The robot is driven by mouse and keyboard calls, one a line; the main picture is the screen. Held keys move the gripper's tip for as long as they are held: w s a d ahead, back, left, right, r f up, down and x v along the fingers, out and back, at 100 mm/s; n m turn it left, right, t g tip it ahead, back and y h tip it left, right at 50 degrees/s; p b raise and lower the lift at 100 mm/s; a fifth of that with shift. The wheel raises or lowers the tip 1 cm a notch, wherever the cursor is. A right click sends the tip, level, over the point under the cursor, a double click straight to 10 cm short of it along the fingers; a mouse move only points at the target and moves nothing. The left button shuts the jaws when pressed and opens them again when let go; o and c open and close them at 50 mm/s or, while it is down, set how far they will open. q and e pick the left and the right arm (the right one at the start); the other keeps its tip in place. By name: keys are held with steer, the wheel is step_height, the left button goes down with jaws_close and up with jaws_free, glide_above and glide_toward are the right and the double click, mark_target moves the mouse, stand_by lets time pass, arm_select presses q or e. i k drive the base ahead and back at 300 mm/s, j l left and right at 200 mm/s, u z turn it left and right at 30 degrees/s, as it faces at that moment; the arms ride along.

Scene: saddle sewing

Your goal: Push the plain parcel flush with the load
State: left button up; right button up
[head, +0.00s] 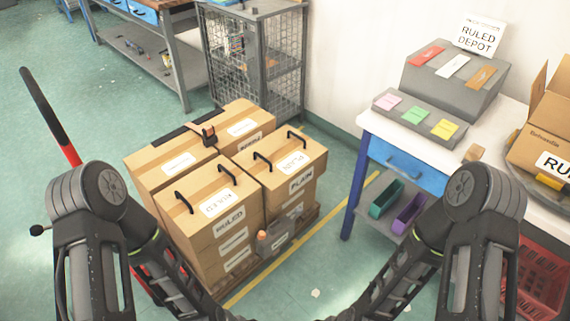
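The plain parcel (282,157) is a brown carton with two black handles on top and a PLAIN label on its front. It sits at the right front of the load, on top of other cartons. Its right front edge seems to stand out slightly past the carton below. Beside it on the left is a ruled parcel (210,201) with two handles. Behind are wide cartons (172,145) with a dark strip and an orange strap with a black buckle. The load stands on a pallet (306,219). My forearms enter at both lower sides; both grippers are outside the view.
A grey device (274,243) with an orange knob stands at the load's front. A wire cage (257,62) stands behind. At right is a white table (379,132) with a blue drawer, coloured cards and an open carton (545,140). Floor shows between load and table.

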mark_target(284, 162)
steer(key=i, duration=1.45)
steer(key=z, duration=1.7)
